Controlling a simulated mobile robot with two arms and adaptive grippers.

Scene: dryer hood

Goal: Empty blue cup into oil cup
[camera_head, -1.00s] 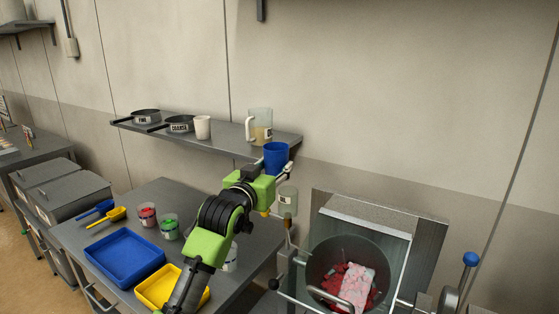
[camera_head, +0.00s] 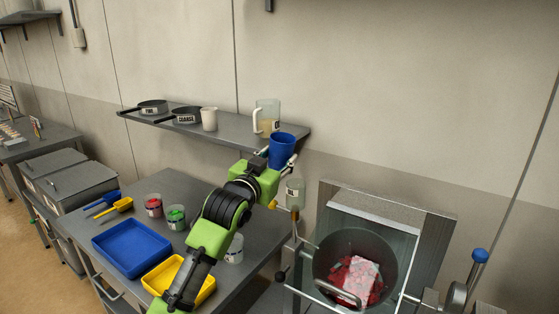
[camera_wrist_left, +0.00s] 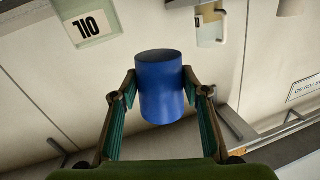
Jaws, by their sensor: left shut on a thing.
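The blue cup (camera_head: 282,152) is upright in my left gripper (camera_head: 277,163), in front of the shelf's right end. In the left wrist view, the two fingers of the gripper (camera_wrist_left: 158,92) press on opposite sides of the blue cup (camera_wrist_left: 161,88). Its contents are hidden. The oil cup (camera_head: 295,194), a clear labelled cup, is lower and just right of the gripper in the head view. In the left wrist view the oil cup (camera_wrist_left: 88,25) appears upside down at top left, its label reading OIL. The blue cup is apart from it. My right gripper is not seen.
A clear jug (camera_head: 267,117) with a handle, a white cup (camera_head: 209,119) and two dark pans stand on the wall shelf (camera_head: 235,133). Below are blue and yellow trays and small jars on the table (camera_head: 185,187). A hood (camera_head: 385,215) with a drum stands at right.

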